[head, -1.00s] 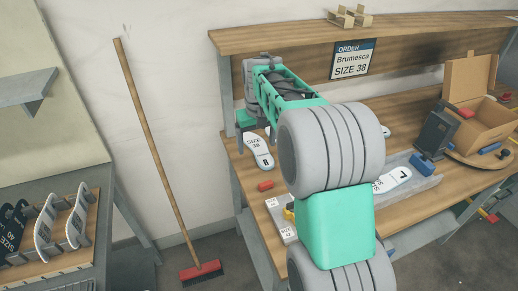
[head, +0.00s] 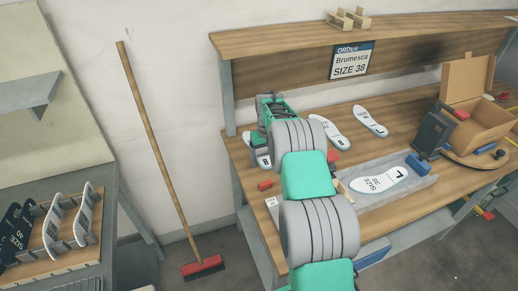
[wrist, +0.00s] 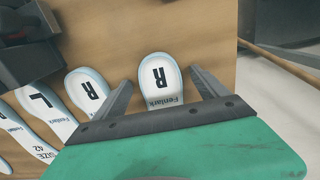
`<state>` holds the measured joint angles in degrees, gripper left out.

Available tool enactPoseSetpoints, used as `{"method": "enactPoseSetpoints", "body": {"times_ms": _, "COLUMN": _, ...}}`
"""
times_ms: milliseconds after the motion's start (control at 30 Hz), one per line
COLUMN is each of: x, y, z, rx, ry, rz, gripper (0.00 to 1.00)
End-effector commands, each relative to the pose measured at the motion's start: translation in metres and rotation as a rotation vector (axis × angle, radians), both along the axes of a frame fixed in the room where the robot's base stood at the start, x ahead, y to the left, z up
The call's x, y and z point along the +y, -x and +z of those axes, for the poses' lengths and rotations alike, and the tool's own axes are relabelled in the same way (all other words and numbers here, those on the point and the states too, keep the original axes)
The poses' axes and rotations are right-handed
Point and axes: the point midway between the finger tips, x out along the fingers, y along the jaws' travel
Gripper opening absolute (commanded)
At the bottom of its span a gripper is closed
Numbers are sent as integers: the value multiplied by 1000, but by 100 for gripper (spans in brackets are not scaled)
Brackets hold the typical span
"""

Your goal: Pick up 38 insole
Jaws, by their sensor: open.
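A white insole marked R and Fenlark (wrist: 158,98) lies between the spread fingers of my gripper (wrist: 160,77) in the wrist view. My gripper is open and holds nothing; its lower end and the insole's size label are hidden. In the head view my arm covers much of this leftmost insole (head: 261,161). Another R insole (wrist: 88,92) and an L insole (wrist: 38,103) lie beside it in the wrist view. An L insole labelled SIZE 38 (head: 378,182) lies in a grey tray (head: 425,186) on the workbench.
An order sign (head: 351,60) reads Brumesca SIZE 38. A dark box-shaped device (head: 433,130) and an open cardboard box (head: 475,90) stand at the right. A rack of insoles (head: 55,235) stands at left.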

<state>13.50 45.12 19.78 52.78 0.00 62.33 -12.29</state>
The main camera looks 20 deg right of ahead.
Motion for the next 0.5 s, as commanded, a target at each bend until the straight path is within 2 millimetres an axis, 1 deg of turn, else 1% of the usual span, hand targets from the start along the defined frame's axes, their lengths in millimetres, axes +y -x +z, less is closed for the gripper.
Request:
{"method": "enactPoseSetpoints", "body": {"times_ms": 100, "x": 0, "y": 0, "z": 0, "rx": 0, "ry": 0, "rz": 0, "gripper": 83}}
{"method": "enactPoseSetpoints", "body": {"times_ms": 500, "x": 0, "y": 0, "z": 0, "rx": 0, "ry": 0, "rz": 0, "gripper": 50}}
